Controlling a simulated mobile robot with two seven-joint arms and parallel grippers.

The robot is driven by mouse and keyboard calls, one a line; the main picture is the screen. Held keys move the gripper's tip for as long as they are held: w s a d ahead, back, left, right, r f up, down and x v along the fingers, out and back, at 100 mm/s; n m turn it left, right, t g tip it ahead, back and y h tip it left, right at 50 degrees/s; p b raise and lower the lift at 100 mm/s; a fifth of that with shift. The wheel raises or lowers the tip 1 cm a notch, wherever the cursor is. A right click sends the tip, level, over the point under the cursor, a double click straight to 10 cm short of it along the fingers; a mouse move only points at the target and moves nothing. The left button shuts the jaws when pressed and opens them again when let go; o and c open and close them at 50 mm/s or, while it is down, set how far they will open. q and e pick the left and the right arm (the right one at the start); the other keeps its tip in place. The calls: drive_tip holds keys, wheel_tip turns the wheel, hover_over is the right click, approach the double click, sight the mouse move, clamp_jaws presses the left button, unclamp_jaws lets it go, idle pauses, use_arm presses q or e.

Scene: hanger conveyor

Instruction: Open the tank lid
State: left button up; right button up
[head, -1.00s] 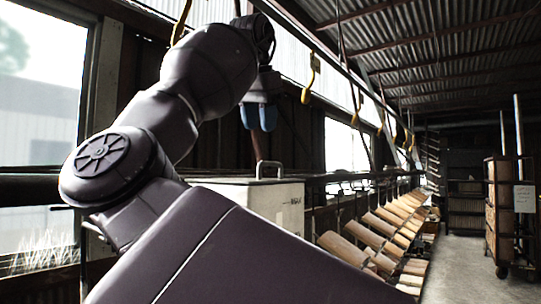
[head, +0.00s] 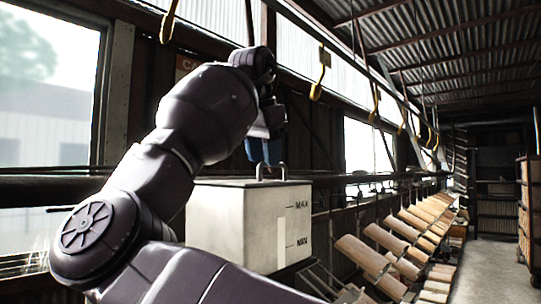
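The tank (head: 225,225) is a pale box with MAX and MIN marks on its front right side, standing in the middle of the head view. Its flat lid (head: 225,182) lies level on top and looks closed. A grey loop handle (head: 271,164) stands up from the lid. The finger gap is not clear.
Yellow hooks (head: 318,80) hang from the overhead rail right of my arm. A rack of slanted wooden rollers (head: 362,255) runs back on the right. A dark rail (head: 340,178) passes behind the tank. The floor (head: 485,270) at far right is clear.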

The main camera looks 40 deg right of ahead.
drive_tip(key=shift+f, duration=0.2)
clamp_jaws()
idle(0.3)
drive_tip(key=shift+s, duration=0.1)
